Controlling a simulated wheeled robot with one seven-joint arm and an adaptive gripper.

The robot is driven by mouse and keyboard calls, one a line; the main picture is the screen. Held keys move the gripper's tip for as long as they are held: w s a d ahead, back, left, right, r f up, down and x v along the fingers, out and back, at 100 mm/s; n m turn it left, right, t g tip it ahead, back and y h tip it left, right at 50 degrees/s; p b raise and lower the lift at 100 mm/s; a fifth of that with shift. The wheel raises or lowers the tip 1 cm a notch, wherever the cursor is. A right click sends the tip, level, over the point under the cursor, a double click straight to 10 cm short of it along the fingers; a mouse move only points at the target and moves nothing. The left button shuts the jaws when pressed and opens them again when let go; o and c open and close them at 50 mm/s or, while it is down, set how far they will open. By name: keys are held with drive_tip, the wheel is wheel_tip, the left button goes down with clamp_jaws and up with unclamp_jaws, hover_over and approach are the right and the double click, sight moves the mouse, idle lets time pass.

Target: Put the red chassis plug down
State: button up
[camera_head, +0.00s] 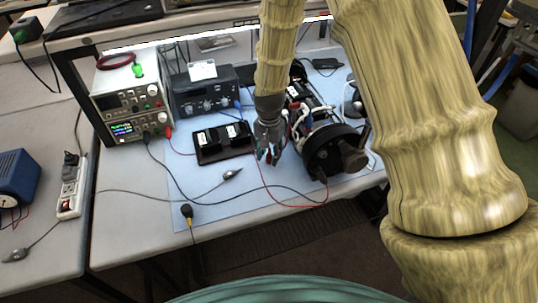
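My gripper (268,156) points down over the blue mat (205,205), just left of the sealed cylinder's dark round end (332,150). A small red bit shows at its fingertips, which could be the red chassis plug, but it is too small to be sure. I cannot tell whether the fingers are closed on it. A thin red lead (300,206) runs from beside the fingertips, loops over the mat's front and goes up to the cylinder's end. The cylinder's open frame (310,104) with white parts and wires lies behind, partly hidden by my arm.
A black tray (208,157) stands left of my gripper. Power supplies (133,105) and a dark instrument (203,95) stand behind it. A grey clip (232,174) and a black-yellow probe (187,211) lie on the mat with dark leads. The mat's front left is mostly clear.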

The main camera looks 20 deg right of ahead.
sight(269, 153)
wheel_tip(269, 153, up, 12)
drive_tip(key=b, duration=0.3)
drive_tip(key=shift+b, duration=0.4)
drive_tip(key=shift+f, duration=0.1)
